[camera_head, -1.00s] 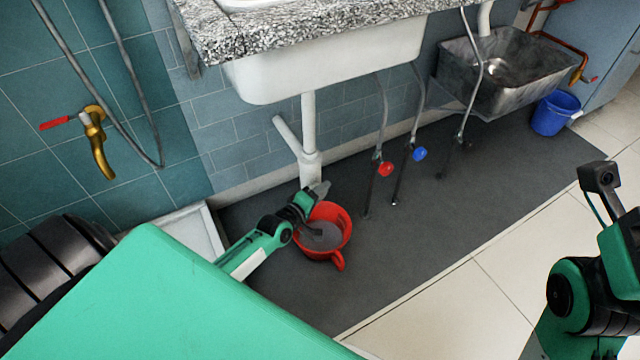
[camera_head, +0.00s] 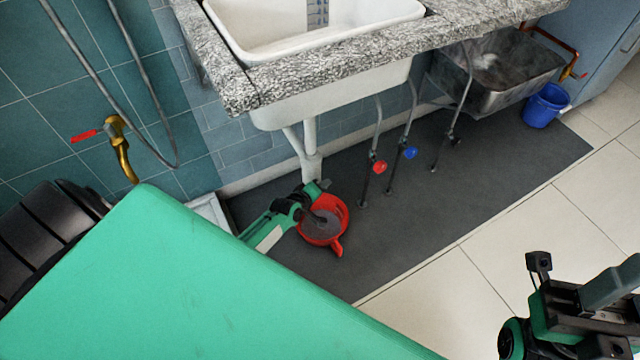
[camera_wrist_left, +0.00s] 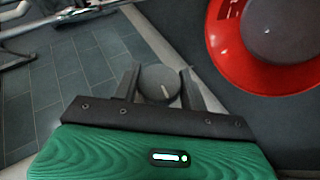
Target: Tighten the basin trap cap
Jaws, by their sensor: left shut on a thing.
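The white basin trap (camera_head: 312,166) hangs below the sink, its lower end close above the floor mat. My left gripper (camera_head: 318,188) is at the bottom of the trap. In the left wrist view my left gripper (camera_wrist_left: 160,88) has its two fingers on either side of a round grey cap (camera_wrist_left: 158,80) with a pale line on it, and is shut on it. The cap is hidden in the head view. My right arm shows at the lower right; its gripper (camera_head: 539,264) is small and dark, and I cannot tell its opening.
A red bucket (camera_head: 336,246) holding grey liquid stands on the dark mat (camera_head: 460,200) just beside my left gripper. Hoses with a red valve (camera_head: 379,167) and a blue valve (camera_head: 410,153) hang to the right. A blue bucket (camera_head: 545,106) stands farther back.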

